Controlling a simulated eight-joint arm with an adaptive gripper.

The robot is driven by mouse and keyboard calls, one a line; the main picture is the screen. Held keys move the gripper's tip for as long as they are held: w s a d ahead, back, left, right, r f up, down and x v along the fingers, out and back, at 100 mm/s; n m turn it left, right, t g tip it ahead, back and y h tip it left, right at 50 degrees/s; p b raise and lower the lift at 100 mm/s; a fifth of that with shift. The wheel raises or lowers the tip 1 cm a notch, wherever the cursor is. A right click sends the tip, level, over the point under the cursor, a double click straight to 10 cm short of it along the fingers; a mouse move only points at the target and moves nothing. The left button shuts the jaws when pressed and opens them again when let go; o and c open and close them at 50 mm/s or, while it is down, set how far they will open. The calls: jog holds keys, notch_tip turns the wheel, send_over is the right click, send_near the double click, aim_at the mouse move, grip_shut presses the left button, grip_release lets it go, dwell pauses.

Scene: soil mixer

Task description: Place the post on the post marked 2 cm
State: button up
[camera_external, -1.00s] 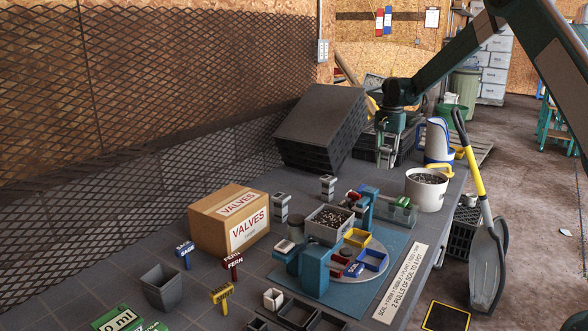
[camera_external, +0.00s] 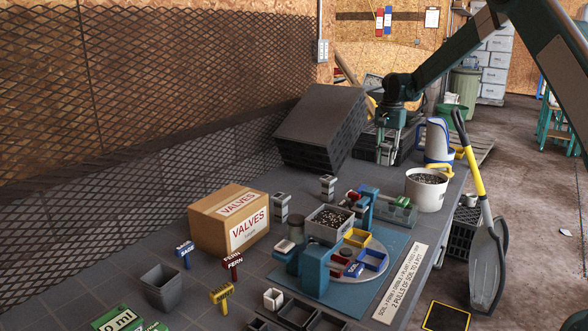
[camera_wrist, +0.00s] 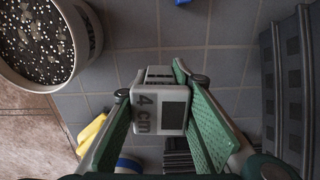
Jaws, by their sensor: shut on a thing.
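My gripper (camera_external: 389,152) is over the far end of the bench, beside the dark stack of trays. In the wrist view, my gripper (camera_wrist: 160,112) is shut on a light grey post marked 4 cm (camera_wrist: 146,114), with its green pads at either side. The held post is small and partly hidden in the external view. Two other grey posts stand on the bench: one by the valves box (camera_external: 281,205) and one farther back (camera_external: 328,186). Their marks are too small to read, so I cannot tell which is the 2 cm one.
The dark tray stack (camera_external: 318,125) is left of my gripper. A white bucket of soil (camera_external: 427,189) and a blue-white scoop (camera_external: 437,142) are to its right. The blue mixer station (camera_external: 317,270) and valves box (camera_external: 228,222) are nearer the camera.

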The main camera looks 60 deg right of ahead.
jog(key=w+a+r+p, duration=0.1)
jog(key=w+a, duration=0.3)
jog(key=a, duration=0.3)
jog(key=w+a+r+p, duration=0.1)
jog(key=w+a+r, duration=0.1)
jog(key=w+a, duration=0.3)
jog(key=w+a+r+p, duration=0.1)
jog(key=w+a, duration=0.3)
jog(key=a, duration=0.6)
jog(key=shift+w+a+r, duration=0.3)
jog(key=shift+r, duration=0.3)
notch_tip(320, 180, up, 4)
jog(key=r+p, duration=0.1)
jog(key=p, duration=0.3)
send_over(281, 196)
jog(key=shift+w+f+n, duration=0.1)
jog(key=shift+f+n, duration=0.15)
jog(key=shift+n, duration=0.15)
jog(key=shift+f+b, duration=0.15)
jog(key=shift+b, duration=0.15)
jog(key=shift+f, duration=3)
jog(key=shift+f, duration=1.85)
jog(key=shift+f+b, duration=0.2)
jog(key=shift+b, duration=0.2)
